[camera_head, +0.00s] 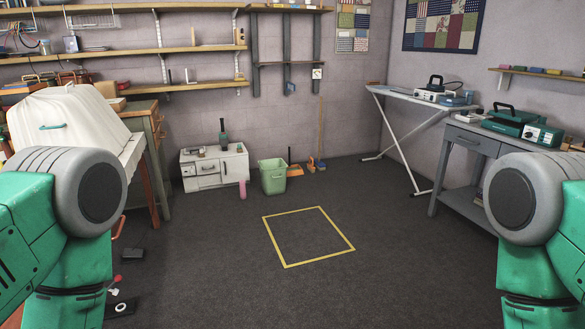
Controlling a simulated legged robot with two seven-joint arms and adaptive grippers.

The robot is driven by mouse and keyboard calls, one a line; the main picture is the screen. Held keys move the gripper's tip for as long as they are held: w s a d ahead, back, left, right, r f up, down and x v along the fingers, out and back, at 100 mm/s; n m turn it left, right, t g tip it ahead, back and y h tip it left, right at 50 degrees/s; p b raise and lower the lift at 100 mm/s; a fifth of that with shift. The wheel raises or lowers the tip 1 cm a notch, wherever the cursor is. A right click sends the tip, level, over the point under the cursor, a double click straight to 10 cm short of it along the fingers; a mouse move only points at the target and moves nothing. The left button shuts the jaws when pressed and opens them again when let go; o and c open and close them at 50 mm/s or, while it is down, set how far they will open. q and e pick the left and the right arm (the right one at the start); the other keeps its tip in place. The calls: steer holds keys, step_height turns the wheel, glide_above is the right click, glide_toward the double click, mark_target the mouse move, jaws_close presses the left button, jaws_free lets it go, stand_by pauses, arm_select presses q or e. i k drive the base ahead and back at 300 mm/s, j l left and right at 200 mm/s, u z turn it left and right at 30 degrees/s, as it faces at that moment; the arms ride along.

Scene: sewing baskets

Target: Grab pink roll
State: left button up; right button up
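A small upright pink object (242,190), which looks like a roll, stands on the floor against the front right of the low white cabinet (208,180), left of the green bin (272,180). It is small and far off, so its detail is unclear. My green and grey arms show at the left and right picture edges, close to me. Neither gripper is in view, and both arms are well apart from the pink object.
A yellow square outline (306,209) marks open dark floor in the middle. A grey table (470,145) and an ironing board (417,98) stand right. A white covered case (65,115) stands left. Small dark and red items (132,254) lie on the floor at left.

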mark_target(243, 182)
steer(key=i+l+u, duration=0.1)
steer(key=i+u, duration=0.25)
steer(key=i, duration=1.6)
steer(key=i+j+z, duration=0.1)
steer(key=i+j, duration=0.5)
steer(key=i, duration=0.15)
steer(key=i+j, duration=0.65)
steer(key=i+z, duration=0.15)
steer(key=z, duration=0.3)
steer(key=i+j+z, duration=0.1)
steer(key=z, duration=0.4)
steer(key=i+j+z, duration=0.35)
steer(key=i+j, duration=0.15)
steer(key=j, duration=0.15)
steer(key=i+j+z, duration=0.15)
steer(key=j, duration=0.25)
steer(key=i+j+z, duration=0.15)
steer(key=i+j, duration=0.15)
steer(key=i+j+z, duration=0.2)
steer(key=j, duration=0.3)
steer(key=i+j, duration=0.1)
steer(key=j, duration=0.25)
steer(key=i+j, duration=0.15)
steer(key=j, duration=0.2)
steer(key=i+j, duration=0.1)
steer(key=j, duration=0.25)
steer(key=i+j, duration=0.15)
steer(key=j, duration=0.15)
steer(key=i+j, duration=0.1)
steer(key=j, duration=0.25)
